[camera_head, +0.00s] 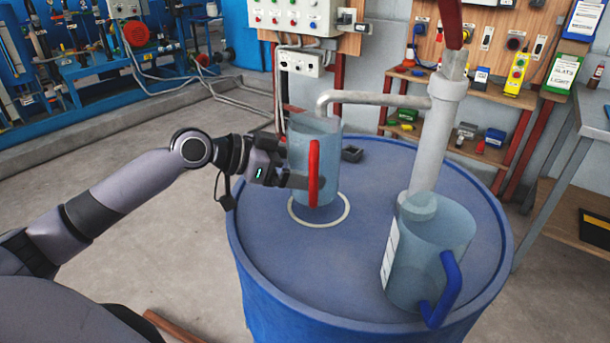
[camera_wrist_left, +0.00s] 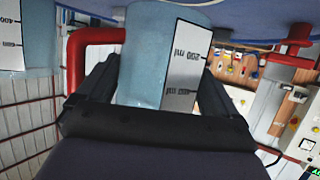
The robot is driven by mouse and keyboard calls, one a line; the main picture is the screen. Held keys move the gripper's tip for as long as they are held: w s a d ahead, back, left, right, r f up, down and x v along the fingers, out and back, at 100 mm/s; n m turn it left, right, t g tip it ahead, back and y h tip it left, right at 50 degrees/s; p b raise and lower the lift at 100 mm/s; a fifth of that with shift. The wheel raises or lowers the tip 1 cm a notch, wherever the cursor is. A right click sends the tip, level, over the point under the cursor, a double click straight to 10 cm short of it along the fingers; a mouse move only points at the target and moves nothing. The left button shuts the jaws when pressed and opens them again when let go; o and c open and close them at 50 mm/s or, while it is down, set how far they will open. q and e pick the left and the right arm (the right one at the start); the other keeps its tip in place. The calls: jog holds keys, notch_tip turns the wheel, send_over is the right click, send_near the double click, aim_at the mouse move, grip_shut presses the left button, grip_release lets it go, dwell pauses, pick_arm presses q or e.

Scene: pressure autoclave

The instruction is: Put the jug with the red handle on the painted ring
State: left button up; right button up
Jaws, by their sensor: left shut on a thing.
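The jug with the red handle (camera_head: 327,146) is a clear bluish measuring jug, upright over the painted ring (camera_head: 345,213) on the blue drum's top. Its base appears inside the pale ring; I cannot tell whether it touches the drum. My left gripper (camera_head: 305,182) is shut on the jug's lower body from the left, and the red handle faces the head camera. In the left wrist view the jug (camera_wrist_left: 150,60) with its white scale is between the two fingers (camera_wrist_left: 155,85), and its red handle (camera_wrist_left: 88,36) shows at left. My right gripper is not in view.
A similar jug with a blue handle (camera_head: 430,255) stands on the drum (camera_head: 265,240) at front right. A small dark block (camera_head: 352,154) lies behind. The drum's front left is clear.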

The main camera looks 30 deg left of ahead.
pick_arm(q)
jog(key=shift+w+d, duration=0.35)
jog(key=shift+w, duration=0.05)
notch_tip(320, 180, down, 4)
jog(key=shift+r, duration=0.25)
jog(key=shift+f, duration=0.2)
jog(key=o, duration=0.7)
jog(key=shift+o, duration=0.2)
jog(key=shift+r, duration=0.15)
